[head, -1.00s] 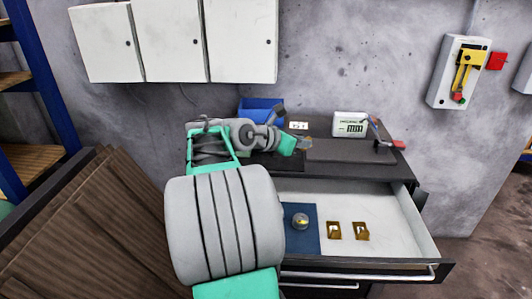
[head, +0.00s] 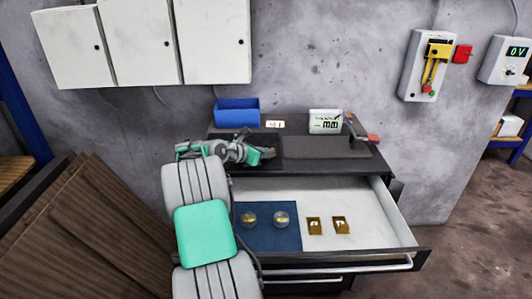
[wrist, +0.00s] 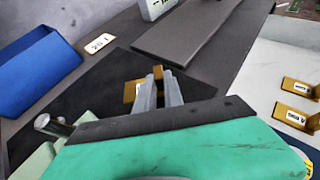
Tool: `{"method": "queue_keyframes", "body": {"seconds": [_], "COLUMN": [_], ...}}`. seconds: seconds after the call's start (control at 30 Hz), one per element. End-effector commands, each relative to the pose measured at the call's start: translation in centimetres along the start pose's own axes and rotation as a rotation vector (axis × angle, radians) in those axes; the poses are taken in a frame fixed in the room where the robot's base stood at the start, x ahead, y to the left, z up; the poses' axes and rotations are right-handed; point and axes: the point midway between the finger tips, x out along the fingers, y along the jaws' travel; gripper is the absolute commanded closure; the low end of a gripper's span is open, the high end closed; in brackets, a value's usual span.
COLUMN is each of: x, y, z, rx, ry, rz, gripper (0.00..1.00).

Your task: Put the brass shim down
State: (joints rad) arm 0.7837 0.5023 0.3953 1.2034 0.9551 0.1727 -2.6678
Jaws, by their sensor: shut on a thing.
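My gripper (wrist: 160,92) is shut on the brass shim (wrist: 130,91), which shows as small brass-coloured parts around the fingertips in the wrist view. The fingers hide part of the shim. In the head view my gripper (head: 266,154) is low over the black mat (head: 258,139) on the left part of the worktop. The shim is over this mat in the wrist view too; I cannot tell whether it touches it. Two brass pieces with white labels, one at the left (head: 314,226) and one at the right (head: 341,225), stand in the open drawer.
A blue bin (head: 237,113) and a small label card (head: 275,124) stand behind the mat. A grey pad (head: 325,148) lies to the right, with a display box (head: 326,122) behind it. The open drawer (head: 375,215) holds a blue mat (head: 270,240) with two round pieces.

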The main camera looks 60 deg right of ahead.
Motion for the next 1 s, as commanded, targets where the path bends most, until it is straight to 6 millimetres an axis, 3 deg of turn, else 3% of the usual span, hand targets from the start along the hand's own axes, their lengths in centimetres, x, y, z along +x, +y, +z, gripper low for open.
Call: {"method": "queue_keyframes", "body": {"seconds": [0.27, 0.3, 0.57, 0.83, 1.0], "x": [0.0, 0.0, 0.0, -0.1, -2.9], "y": [0.0, 0.0, 0.0, 0.1, 0.2], "z": [0.1, -0.1, 0.0, 0.1, 0.3], "rx": [0.002, 0.001, 0.002, 0.003, 0.001], "ry": [-0.002, -0.001, -0.002, -0.002, -0.003], "rz": [0.001, 0.001, 0.002, 0.002, 0.007], "gripper": [1.0, 0.86, 0.66, 0.66, 0.66]}}
